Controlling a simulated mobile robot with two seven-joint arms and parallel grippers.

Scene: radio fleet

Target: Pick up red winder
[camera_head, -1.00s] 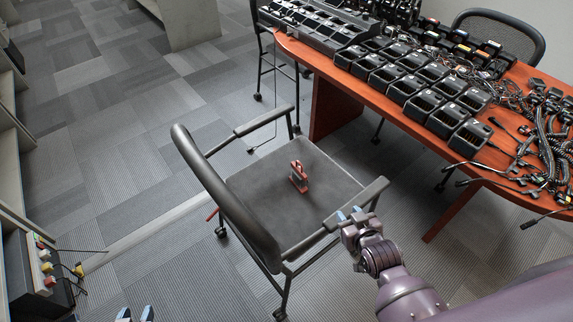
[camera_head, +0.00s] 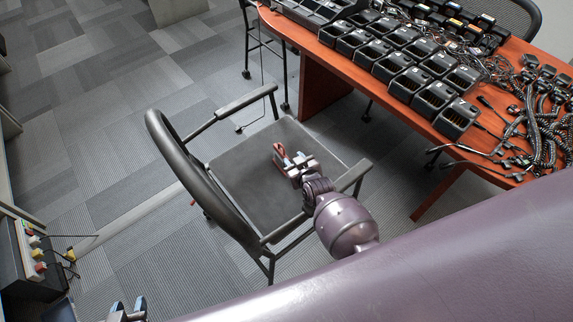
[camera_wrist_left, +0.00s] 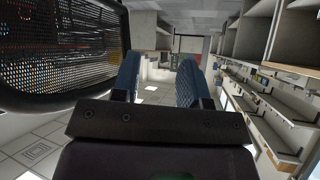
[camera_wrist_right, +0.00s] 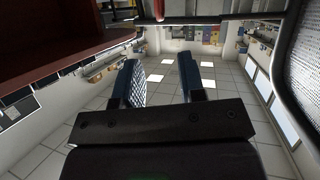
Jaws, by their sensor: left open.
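The red winder (camera_head: 281,156) stands on the seat of a black office chair (camera_head: 245,185) in the head view, partly hidden by my right gripper. My right gripper (camera_head: 293,161) is over the seat, right beside the winder. I cannot tell whether they touch. In the right wrist view its fingers (camera_wrist_right: 161,85) are apart with nothing between them, and a small red shape shows at the top edge. My left gripper (camera_head: 127,307) is open and empty at the bottom left of the head view, far from the chair. Its fingers also show apart in the left wrist view (camera_wrist_left: 157,82).
The chair's armrests (camera_head: 352,174) and backrest (camera_head: 175,165) flank the seat. A reddish wooden table (camera_head: 320,75) with radio chargers and coiled cables stands at the upper right. A dark box with coloured plugs (camera_head: 38,262) sits at the left edge.

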